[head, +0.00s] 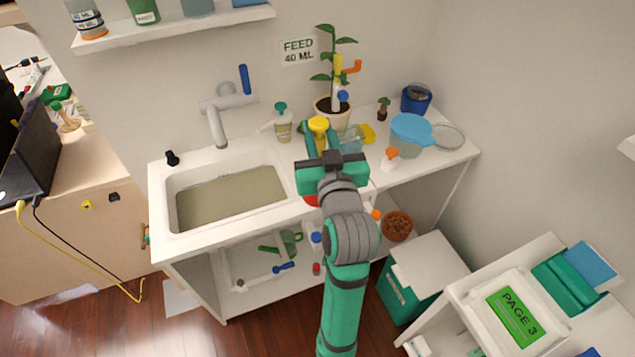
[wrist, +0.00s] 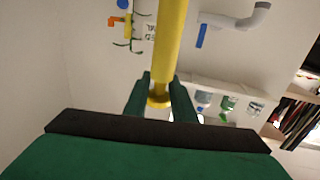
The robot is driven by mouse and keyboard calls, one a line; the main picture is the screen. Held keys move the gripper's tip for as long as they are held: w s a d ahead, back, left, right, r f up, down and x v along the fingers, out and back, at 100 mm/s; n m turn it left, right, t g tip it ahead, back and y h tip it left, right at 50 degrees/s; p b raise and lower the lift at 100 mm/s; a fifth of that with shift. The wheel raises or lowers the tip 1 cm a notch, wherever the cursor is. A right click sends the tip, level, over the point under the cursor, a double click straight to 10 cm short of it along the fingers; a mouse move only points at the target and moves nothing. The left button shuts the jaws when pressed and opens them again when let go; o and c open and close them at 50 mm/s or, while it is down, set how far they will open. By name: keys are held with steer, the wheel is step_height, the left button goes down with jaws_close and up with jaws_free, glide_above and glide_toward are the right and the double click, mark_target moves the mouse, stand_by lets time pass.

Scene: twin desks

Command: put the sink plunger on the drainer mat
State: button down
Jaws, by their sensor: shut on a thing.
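My gripper (head: 320,140) is over the counter just right of the sink basin. It is shut on a yellow handle, taken to be the sink plunger (head: 318,124), whose rounded yellow top shows between the green fingers. In the wrist view the yellow shaft (wrist: 168,40) runs between my gripper's fingers (wrist: 160,85). A bit of red shows below my gripper in the head view; most of the plunger's lower part is hidden by my arm. I cannot make out a drainer mat; the counter behind my gripper is partly covered.
The sink (head: 230,195) holds murky water, with a grey faucet (head: 217,120) behind it. A soap bottle (head: 283,127), a potted plant (head: 333,108), a blue-lidded container (head: 410,135) and an orange-capped bottle (head: 389,160) crowd the counter. A shelf (head: 175,30) hangs above.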

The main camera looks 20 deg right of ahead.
steer(key=shift+w+d, duration=0.15)
steer(key=shift+d, duration=0.15)
steer(key=w+d+f, duration=0.4)
steer(key=w+f, duration=0.8)
steer(key=shift+w+d+f, duration=0.15)
steer(key=shift+w+f, duration=0.15)
steer(key=shift+f, duration=0.2)
steer(key=c, duration=1.5)
jaws_free()
steer(key=shift+f, duration=0.1)
